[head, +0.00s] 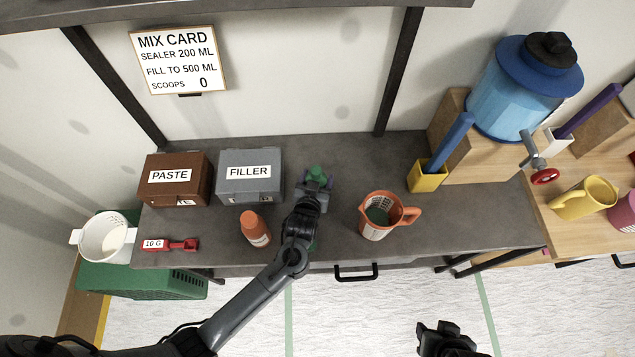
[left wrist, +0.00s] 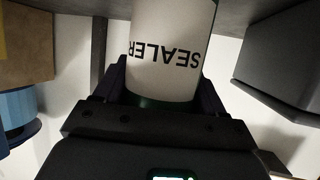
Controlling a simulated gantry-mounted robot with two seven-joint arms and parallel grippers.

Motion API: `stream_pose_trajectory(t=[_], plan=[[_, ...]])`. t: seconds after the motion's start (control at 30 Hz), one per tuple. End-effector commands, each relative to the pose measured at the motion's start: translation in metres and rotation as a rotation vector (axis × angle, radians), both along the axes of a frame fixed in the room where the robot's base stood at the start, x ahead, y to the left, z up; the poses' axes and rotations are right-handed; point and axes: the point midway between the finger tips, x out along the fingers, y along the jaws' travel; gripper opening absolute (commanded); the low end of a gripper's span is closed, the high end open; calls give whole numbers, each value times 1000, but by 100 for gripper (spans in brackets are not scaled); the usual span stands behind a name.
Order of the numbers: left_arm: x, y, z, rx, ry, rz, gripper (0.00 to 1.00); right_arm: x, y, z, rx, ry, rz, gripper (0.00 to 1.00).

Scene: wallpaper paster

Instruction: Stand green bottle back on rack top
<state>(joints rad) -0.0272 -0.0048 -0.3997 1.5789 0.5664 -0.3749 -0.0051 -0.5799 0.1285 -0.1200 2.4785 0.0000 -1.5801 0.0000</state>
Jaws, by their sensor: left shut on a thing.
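The green bottle (head: 317,172) is in my left gripper (head: 314,187), over the back middle of the dark grey bench top (head: 345,165), right of the FILLER box. Its green top shows in the head view; my gripper and arm hide most of the rest. In the left wrist view, its white SEALER label (left wrist: 168,55) appears upside down between the dark fingers, with a dark surface at the picture's top. The bottle looks about upright; I cannot tell if its base touches the bench. My right gripper (head: 440,335) is at the bottom edge, away from the bench, its jaws unclear.
A brown PASTE box (head: 178,194), grey FILLER box (head: 250,190), orange bottle (head: 254,232) and red scoop (head: 184,245) are left of my gripper. An orange jug (head: 378,230) and yellow holder (head: 424,180) are to its right. A dark post (head: 399,70) rises behind.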

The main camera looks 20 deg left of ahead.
Motion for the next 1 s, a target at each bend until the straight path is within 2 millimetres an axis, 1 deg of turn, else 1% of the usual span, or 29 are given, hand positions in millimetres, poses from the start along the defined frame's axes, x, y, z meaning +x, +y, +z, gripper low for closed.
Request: stream_pose_trajectory(t=[0.03, 0.27, 0.43, 0.47, 0.6, 0.63, 0.9, 1.0], plan=[[0, 0, -2, -1, -2, 0, 23, 0, 0, -4, 0, 0, 0, 43], [0, 0, 0, -1, -2, 0, 23, 0, 1, -1, 3, -2, -2, 43], [0, 0, -4, -1, -2, 0, 23, 0, 2, -3, 7, -2, -5, 43], [0, 0, -5, -1, -1, 0, 72, 0, 2, -2, 9, -2, -6, 43], [0, 0, -4, -1, -1, 0, 93, 0, 3, -2, 11, -1, -7, 43], [0, 0, -4, -1, -1, 0, 96, 0, 3, -2, 11, -1, -8, 43], [0, 0, -4, -1, -1, 0, 96, 0, 3, -2, 12, -1, -8, 43], [0, 0, 1, -1, -1, 0, 96, 0, 3, 0, 12, -1, -8, 43]])
